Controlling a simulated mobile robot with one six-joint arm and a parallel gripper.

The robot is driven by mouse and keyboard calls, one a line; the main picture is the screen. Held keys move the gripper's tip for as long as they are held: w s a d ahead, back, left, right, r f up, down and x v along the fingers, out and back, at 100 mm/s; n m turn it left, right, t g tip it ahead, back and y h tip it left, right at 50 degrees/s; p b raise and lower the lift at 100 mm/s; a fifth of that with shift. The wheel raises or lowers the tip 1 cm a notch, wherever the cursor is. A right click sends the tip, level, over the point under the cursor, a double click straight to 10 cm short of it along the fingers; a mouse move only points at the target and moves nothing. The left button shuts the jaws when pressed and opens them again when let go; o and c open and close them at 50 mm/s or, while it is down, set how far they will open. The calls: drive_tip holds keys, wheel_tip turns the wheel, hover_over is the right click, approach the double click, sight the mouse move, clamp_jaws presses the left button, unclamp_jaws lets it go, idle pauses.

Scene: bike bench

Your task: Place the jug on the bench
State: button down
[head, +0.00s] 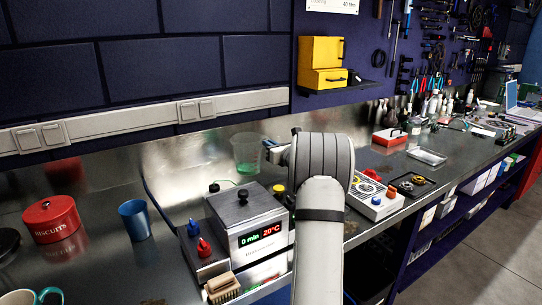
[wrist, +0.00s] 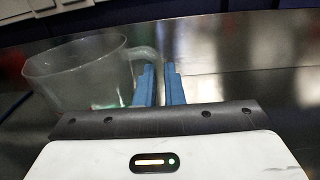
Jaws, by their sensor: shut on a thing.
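The jug (head: 246,150) is clear, with some green at its bottom. In the head view it is upright, in front of the shiny back panel and just above the grey ultrasonic cleaner in the picture. My gripper (head: 270,144) is at its right side, partly hidden by my arm. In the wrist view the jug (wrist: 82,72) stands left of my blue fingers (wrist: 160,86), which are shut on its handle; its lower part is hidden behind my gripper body. The steel bench (head: 105,262) runs along the wall. I cannot tell the gap under the jug.
The grey cleaner (head: 248,218) with a lit display stands below the jug in the picture. A blue cup (head: 135,220) and red biscuit tin (head: 51,219) are at left. A control box (head: 376,197) stands right of my arm. Bare bench shows between the cup and the cleaner.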

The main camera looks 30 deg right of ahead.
drive_tip(key=shift+f, duration=1.45)
drive_tip(key=c, duration=1.5)
unclamp_jaws()
drive_tip(key=shift+c, duration=0.2)
drive_tip(key=s+b, duration=0.1)
drive_tip(key=s, duration=1.1)
drive_tip(key=shift+r, duration=0.1)
